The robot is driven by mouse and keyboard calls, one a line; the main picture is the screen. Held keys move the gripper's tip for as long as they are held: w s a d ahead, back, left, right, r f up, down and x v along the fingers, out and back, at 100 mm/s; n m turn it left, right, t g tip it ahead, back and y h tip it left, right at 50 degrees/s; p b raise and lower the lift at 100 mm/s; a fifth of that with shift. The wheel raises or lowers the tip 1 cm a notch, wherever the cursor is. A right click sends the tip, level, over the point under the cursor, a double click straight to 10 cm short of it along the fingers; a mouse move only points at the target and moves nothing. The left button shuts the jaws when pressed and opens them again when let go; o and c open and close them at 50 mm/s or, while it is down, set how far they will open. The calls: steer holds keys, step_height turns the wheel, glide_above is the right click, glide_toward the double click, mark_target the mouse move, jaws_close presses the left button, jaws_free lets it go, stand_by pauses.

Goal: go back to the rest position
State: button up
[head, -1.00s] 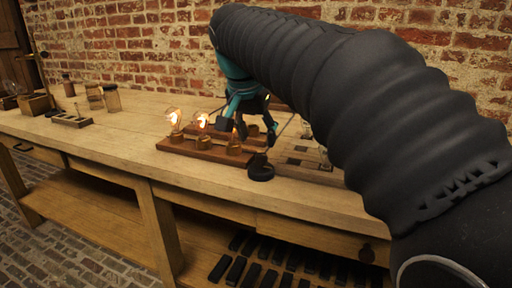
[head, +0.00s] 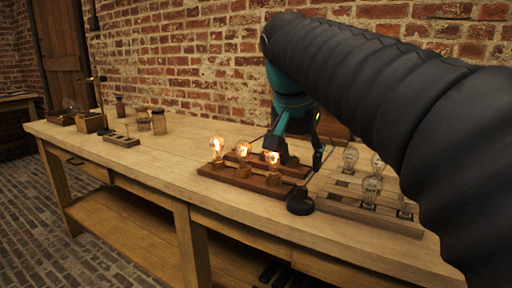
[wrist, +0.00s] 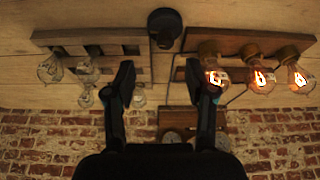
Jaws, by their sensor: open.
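My gripper (head: 297,156) is above the back of the workbench, behind the bulb row. In the wrist view its two fingers (wrist: 160,84) stand wide apart with nothing between them. Three glowing bulbs stand upright in a row on a dark wooden base: left (head: 217,148), middle (head: 243,151) and right (head: 272,160). The bulbs also show lit in the wrist view (wrist: 262,79), to the right of my fingers. The dark wooden base (head: 240,181) lies on the bench. My own dark sleeved arm hides the right part of the bench in the head view.
A slotted board (head: 345,208) with several unlit clear bulbs (head: 372,188) lies right of the base. A round black piece (head: 300,202) sits between them. Jars (head: 158,122) and small wooden boxes (head: 90,123) stand far left. A brick wall (head: 190,60) rises behind. The bench's left-middle is clear.

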steer(key=s+d+f+n+t+y, duration=0.1)
steer(key=s+f+n, duration=0.2)
steer(key=s+f, duration=0.6)
steer(key=s+d+f+n+t+y, duration=0.1)
steer(key=s+f+n, duration=0.2)
steer(key=s+f, duration=0.5)
step_height(320, 180, down, 6)
steer(key=shift+s+d+f, duration=0.15)
steer(key=shift+s+f, duration=0.1)
steer(key=shift+s, duration=0.1)
